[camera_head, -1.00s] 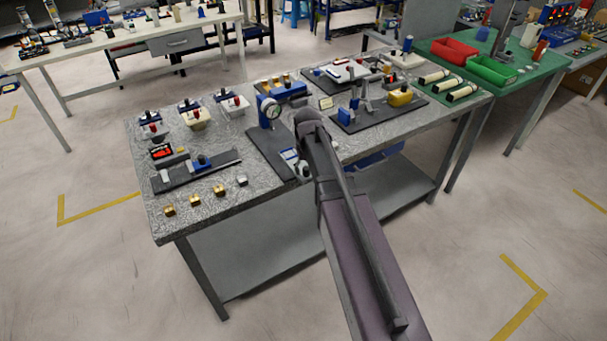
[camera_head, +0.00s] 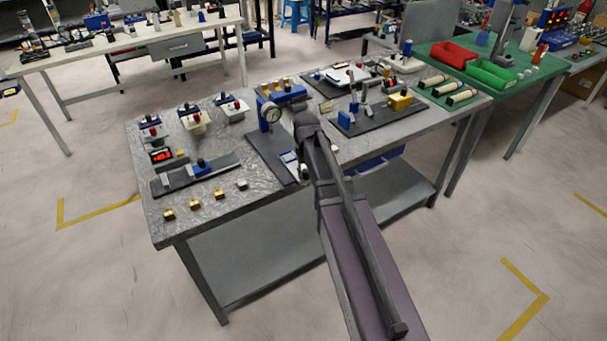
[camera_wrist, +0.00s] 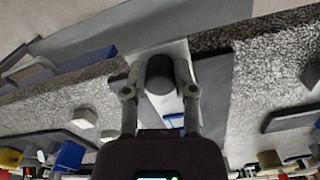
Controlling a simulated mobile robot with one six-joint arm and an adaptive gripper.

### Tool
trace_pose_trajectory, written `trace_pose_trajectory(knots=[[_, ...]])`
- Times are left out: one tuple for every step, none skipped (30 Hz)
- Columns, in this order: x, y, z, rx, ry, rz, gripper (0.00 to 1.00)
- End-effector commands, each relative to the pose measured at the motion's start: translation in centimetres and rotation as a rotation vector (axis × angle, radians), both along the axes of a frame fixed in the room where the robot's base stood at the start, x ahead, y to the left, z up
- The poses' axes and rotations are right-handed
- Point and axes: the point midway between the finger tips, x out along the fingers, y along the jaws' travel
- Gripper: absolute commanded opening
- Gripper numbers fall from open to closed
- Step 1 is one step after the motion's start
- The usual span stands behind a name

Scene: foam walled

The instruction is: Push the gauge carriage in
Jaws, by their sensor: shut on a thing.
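A blue and white part (camera_head: 289,159), which looks like the gauge carriage, lies at the plate's front end, partly behind my arm. In the wrist view my gripper (camera_wrist: 160,70) is shut on a dark rounded knob (camera_wrist: 161,78), with a finger on each side. A pale flat surface (camera_wrist: 167,104) lies behind the knob. My arm mostly hides the gripper in the head view.
To the left lie a dark slide fixture (camera_head: 197,173) and several brass blocks (camera_head: 194,204). To the right is a dark plate with a yellow block (camera_head: 399,101). Red (camera_head: 453,51) and green (camera_head: 491,74) bins stand on the green table. The floor in front is clear.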

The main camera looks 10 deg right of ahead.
Motion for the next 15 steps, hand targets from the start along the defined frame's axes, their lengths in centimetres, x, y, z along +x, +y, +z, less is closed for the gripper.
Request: trace_pose_trajectory(knots=[[0.8, 0.2, 0.0, 0.001, 0.000, 0.000, 0.00], [1.2, 0.3, 0.0, 0.001, 0.000, 0.000, 0.00], [1.8, 0.5, 0.0, 0.001, 0.000, 0.000, 0.00], [2.3, 0.6, 0.0, 0.001, 0.000, 0.000, 0.00], [2.8, 0.8, 0.0, 0.001, 0.000, 0.000, 0.00], [3.6, 1.0, 0.0, 0.001, 0.000, 0.000, 0.00], [4.1, 1.2, 0.0, 0.001, 0.000, 0.001, 0.00], [4.7, 1.4, 0.0, 0.000, 0.000, 0.001, 0.00], [5.4, 1.6, 0.0, 0.000, 0.000, 0.002, 0.00], [6.0, 1.8, 0.0, 0.000, 0.000, 0.002, 0.00], [6.5, 2.0, 0.0, 0.000, 0.000, 0.002, 0.00], [7.2, 2.2, 0.0, 0.000, 0.000, 0.002, 0.00], [7.8, 2.4, 0.0, 0.000, 0.000, 0.001, 0.00], [8.3, 2.6, 0.0, 0.000, 0.000, 0.001, 0.00], [9.1, 2.8, 0.0, 0.000, 0.000, 0.001, 0.00]])
